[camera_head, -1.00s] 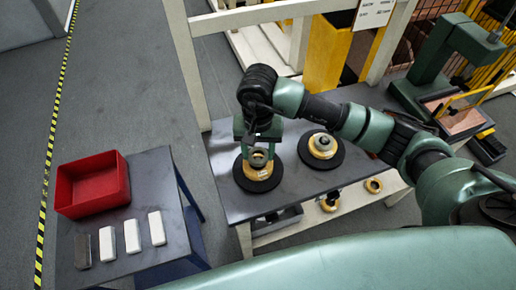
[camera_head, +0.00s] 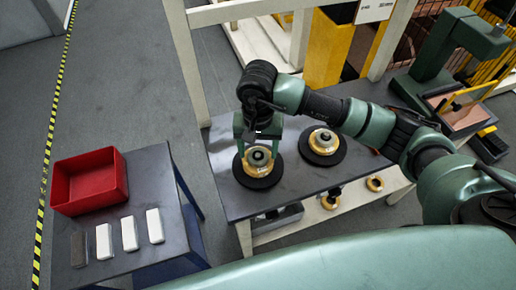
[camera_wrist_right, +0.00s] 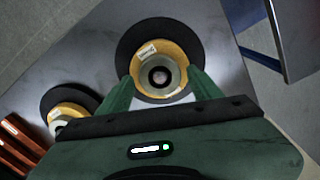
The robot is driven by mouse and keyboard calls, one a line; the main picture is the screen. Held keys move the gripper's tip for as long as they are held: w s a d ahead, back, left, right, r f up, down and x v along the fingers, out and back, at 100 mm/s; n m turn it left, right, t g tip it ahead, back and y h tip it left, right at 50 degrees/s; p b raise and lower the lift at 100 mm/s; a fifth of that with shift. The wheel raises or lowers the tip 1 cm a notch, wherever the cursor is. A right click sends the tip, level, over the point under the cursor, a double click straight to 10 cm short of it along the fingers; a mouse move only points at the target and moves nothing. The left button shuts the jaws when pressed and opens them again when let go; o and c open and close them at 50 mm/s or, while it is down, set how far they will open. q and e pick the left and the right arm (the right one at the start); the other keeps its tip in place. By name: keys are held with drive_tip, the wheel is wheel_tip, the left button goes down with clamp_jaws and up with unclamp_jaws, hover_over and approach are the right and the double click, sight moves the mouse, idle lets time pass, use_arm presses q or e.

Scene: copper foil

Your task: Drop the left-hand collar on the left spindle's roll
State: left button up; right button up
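The left spindle's roll (camera_head: 258,169) is a yellow-cored roll on a black disc, at the left of the dark bench; it also shows in the right wrist view (camera_wrist_right: 176,51). A grey collar (camera_head: 252,157) sits around the dark spindle tip, on the roll's middle; the wrist view also shows the collar (camera_wrist_right: 147,80). My right gripper (camera_head: 258,149) points down over this roll. In the wrist view its fingers (camera_wrist_right: 161,76) stand on either side of the collar, with small gaps, so it looks open. My left gripper is not in view.
A second roll (camera_head: 323,148) with a grey hub stands to the right on the bench (camera_head: 232,205). Small yellow rings (camera_head: 374,184) lie on the lower shelf. A side table at left holds a red bin (camera_head: 90,185) and several blocks (camera_head: 129,234). A green press (camera_head: 450,55) stands at the right.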

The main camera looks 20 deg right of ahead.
idle(0.3)
drive_tip(key=shift+r+p, duration=0.7)
drive_tip(key=shift+p, duration=0.25)
drive_tip(key=shift+w+r, duration=0.1)
drive_tip(key=shift+r, duration=0.2)
wheel_tip(320, 180, up, 11)
drive_tip(key=b, duration=0.3)
drive_tip(key=shift+b, duration=0.4)
drive_tip(key=shift+r, duration=0.1)
